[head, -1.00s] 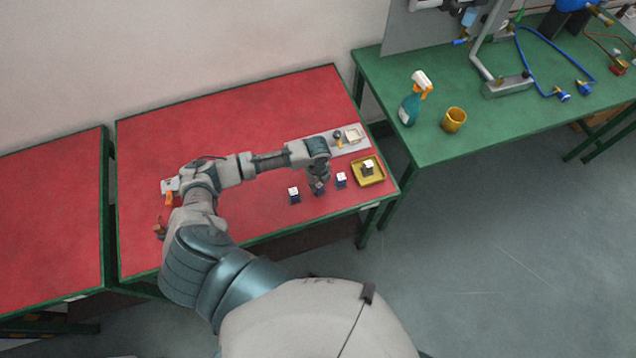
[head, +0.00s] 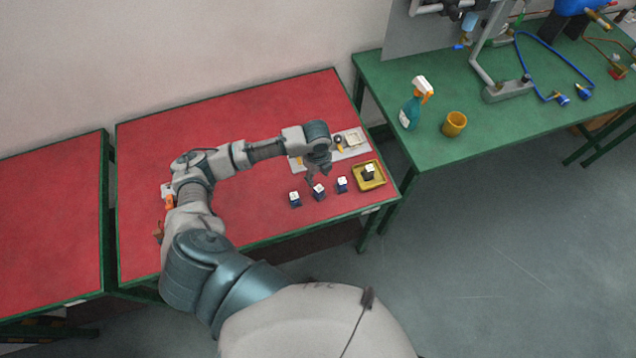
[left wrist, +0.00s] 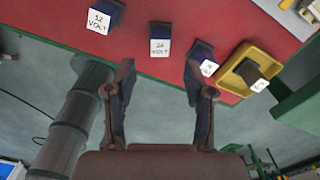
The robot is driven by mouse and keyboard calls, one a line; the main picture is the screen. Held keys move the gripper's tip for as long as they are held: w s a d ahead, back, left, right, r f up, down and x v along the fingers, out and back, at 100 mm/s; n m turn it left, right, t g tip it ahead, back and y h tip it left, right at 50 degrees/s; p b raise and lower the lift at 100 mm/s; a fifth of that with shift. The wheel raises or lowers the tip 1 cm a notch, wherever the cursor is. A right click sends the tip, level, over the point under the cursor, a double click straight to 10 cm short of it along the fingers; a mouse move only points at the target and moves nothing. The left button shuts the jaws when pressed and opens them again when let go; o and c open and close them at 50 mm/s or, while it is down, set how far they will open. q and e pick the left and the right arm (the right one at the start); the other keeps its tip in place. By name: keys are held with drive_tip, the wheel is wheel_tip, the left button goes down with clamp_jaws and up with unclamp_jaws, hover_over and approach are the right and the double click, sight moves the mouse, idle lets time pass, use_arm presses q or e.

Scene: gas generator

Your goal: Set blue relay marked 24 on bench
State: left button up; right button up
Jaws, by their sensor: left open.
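The blue relay marked 24 (head: 319,193) stands upright on the red bench (head: 235,115), in the middle of a row of three relays. In the left wrist view this relay (left wrist: 160,42) shows its white label reading 24 VOLT. My left gripper (head: 315,177) is open and empty, above and just behind this relay in the head view. In the left wrist view its two fingers (left wrist: 159,75) are spread wide, apart from the relay. My right gripper is not in view.
Blue relays stand left (head: 294,199) and right (head: 342,185) of the 24 one. A yellow tray (head: 380,183) holds a dark relay (head: 369,172). A grey plate (head: 350,152) with small parts lies behind. Much of the bench's left is clear.

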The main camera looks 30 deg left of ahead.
use_arm(q)
drive_tip(key=shift+a+r, duration=0.1)
drive_tip(key=shift+r, duration=1.6)
